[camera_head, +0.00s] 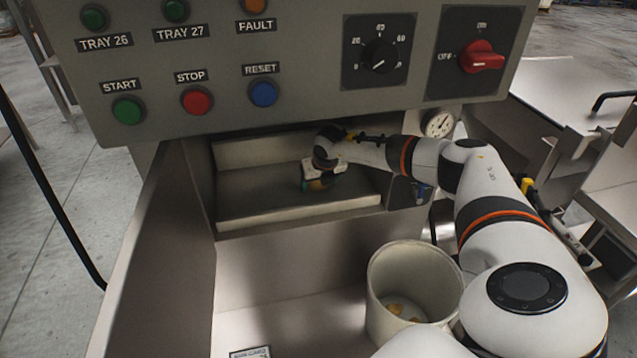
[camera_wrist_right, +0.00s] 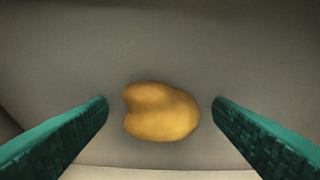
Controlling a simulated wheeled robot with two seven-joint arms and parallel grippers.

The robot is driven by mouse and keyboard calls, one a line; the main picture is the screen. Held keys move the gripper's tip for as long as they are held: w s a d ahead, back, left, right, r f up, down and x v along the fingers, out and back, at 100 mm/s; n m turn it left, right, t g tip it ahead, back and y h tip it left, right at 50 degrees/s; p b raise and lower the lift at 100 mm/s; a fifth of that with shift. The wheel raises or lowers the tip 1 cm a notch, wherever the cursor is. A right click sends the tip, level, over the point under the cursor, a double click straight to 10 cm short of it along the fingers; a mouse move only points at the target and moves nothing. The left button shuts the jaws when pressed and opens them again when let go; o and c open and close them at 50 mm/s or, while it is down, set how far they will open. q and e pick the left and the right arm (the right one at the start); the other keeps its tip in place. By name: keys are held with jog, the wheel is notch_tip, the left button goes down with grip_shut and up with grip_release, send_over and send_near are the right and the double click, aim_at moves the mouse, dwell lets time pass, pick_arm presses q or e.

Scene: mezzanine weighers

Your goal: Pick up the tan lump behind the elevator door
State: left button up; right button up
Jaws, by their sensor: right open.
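The tan lump (camera_wrist_right: 162,112) lies on a grey metal surface in the right wrist view, between the two green fingers of my right gripper (camera_wrist_right: 160,108). The fingers are open, with a gap on each side of the lump. In the head view my right gripper (camera_head: 318,185) reaches into the recess under the control panel, and a bit of the lump shows at its fingertips. The recess floor (camera_head: 265,203) is a bare metal shelf. No closed door shows across the recess. My left gripper is not in view.
The control panel (camera_head: 225,65) with buttons, a dial and a red switch overhangs the recess. A white bucket (camera_head: 383,290) with tan pieces inside stands in the metal trough below, close to my right arm. A gauge (camera_head: 438,123) sits right of the recess.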

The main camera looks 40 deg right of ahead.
jog(key=c, duration=1)
jog(key=shift+r, duration=0.1)
jog(key=shift+c, duration=0.2)
